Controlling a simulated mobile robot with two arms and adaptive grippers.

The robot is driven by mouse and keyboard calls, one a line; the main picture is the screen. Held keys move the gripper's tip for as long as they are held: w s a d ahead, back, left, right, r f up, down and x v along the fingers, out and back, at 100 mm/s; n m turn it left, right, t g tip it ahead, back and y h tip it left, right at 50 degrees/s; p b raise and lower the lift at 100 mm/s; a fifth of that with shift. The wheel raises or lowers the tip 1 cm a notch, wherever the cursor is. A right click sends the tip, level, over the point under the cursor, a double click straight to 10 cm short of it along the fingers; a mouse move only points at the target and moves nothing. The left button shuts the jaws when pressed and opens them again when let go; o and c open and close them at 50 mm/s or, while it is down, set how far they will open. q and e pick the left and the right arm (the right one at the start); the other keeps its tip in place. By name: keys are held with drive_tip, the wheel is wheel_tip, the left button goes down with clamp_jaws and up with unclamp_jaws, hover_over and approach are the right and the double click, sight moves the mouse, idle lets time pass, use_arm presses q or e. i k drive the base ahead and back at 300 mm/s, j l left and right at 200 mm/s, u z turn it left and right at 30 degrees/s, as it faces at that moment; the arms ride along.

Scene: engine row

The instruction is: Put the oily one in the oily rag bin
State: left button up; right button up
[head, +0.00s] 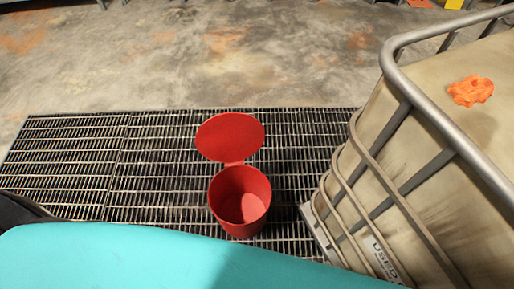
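A red round bin (239,202) with its lid (230,138) standing open stands upright on the floor grating. Its inside looks empty. A crumpled orange rag (471,91) lies on top of a caged tank at the right. I cannot tell from this view whether the rag is oily. Neither of my grippers shows in the head view.
The beige tank (435,158) in a grey metal tube cage fills the right side, with a label reading "USED" low on it. Dark metal grating (90,165) covers the floor around the bin. Stained concrete (200,50) beyond is clear.

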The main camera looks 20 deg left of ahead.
sight(246, 213)
drive_tip(key=k+j, duration=0.75)
drive_tip(key=j, duration=0.2)
